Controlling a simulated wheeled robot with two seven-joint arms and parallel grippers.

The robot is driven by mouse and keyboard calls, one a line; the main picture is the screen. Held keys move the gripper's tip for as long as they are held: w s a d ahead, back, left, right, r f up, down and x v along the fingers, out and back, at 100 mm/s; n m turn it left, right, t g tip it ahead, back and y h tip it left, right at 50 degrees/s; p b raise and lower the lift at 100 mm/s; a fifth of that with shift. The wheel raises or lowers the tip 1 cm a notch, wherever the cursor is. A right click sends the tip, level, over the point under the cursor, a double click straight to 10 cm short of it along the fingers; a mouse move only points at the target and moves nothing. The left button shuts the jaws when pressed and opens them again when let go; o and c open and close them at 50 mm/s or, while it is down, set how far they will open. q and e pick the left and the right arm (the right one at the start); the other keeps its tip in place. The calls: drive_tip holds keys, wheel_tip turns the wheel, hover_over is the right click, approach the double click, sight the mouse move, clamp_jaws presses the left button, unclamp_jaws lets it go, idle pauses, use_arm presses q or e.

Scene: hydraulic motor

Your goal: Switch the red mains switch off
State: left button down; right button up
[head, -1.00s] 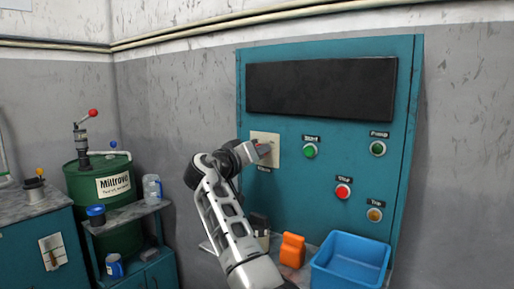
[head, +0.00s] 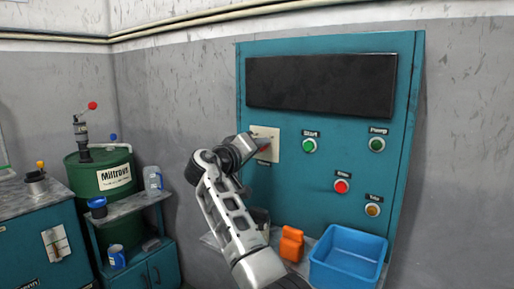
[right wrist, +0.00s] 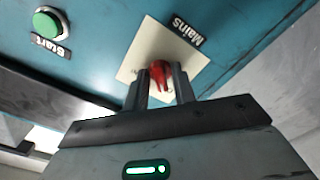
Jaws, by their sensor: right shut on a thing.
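The red mains switch (right wrist: 160,72) sits on a cream plate (right wrist: 135,67) marked "Mains" on the teal control panel (head: 310,215). In the head view a bit of the red switch (head: 264,149) shows beside the fingers, against its plate (head: 273,133). My right gripper (right wrist: 161,90) is shut on the switch, with one finger on each side of its handle. In the head view my right gripper (head: 257,145) is at the panel's left side and hides part of the switch. The switch's exact position is hard to tell. My left gripper is not in view.
A green start button (head: 309,146), green pump button (head: 377,145), red button (head: 341,186) and amber button (head: 373,209) are right of the switch. Below are a blue bin (head: 345,262) and an orange object (head: 291,244). A green drum (head: 88,172) stands at left.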

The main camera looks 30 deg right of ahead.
drive_tip(key=o, duration=0.7)
